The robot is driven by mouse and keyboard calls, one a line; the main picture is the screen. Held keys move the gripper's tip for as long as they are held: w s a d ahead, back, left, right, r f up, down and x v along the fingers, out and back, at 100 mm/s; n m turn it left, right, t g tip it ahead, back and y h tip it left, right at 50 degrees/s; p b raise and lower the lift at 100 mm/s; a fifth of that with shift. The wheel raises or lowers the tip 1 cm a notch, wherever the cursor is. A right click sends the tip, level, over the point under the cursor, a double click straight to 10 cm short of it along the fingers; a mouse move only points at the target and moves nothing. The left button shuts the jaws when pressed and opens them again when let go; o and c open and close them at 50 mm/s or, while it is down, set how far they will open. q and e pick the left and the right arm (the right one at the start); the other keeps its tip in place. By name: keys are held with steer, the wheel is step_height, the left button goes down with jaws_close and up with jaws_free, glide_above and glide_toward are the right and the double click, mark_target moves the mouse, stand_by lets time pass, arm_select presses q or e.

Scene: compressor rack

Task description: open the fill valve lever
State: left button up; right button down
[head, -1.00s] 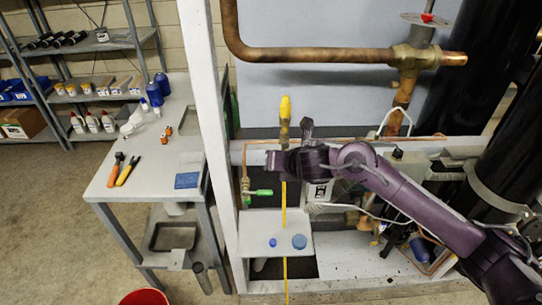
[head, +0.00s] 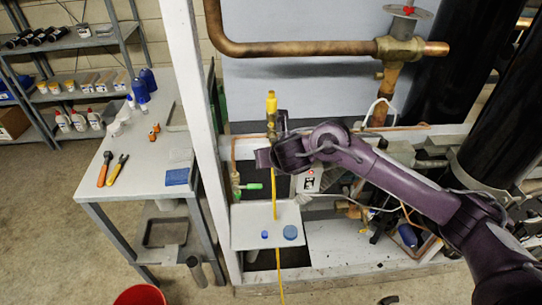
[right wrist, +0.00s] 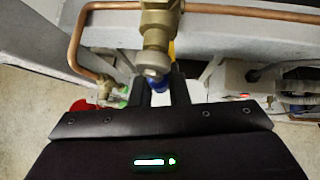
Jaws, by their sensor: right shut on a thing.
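A small brass valve with a green lever (head: 252,186) sits on the thin copper pipe, left of my right gripper. It also shows small at the left in the right wrist view (right wrist: 124,91). My right gripper (head: 270,153) is shut at a brass fitting (head: 271,128) with a yellow upper part (head: 271,102). In the right wrist view the brass fitting (right wrist: 155,62) reaches down between the two fingertips; the exact contact is partly hidden. A yellow hose (head: 275,207) runs down below the gripper. The green lever is apart from the fingers. My left gripper is out of view.
A white shelf (head: 247,216) below holds two blue caps (head: 290,232). A white upright post (head: 192,95) stands at left. A grey bench (head: 140,177) with tools, a red bucket (head: 140,296) and large copper piping (head: 300,48) surround the spot.

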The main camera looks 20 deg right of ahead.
steer(key=c, duration=1.4)
jaws_free()
steer(key=p+v, duration=0.1)
steer(key=v, duration=0.6)
steer(key=shift+s+r, duration=0.25)
steer(key=shift+s, duration=0.05)
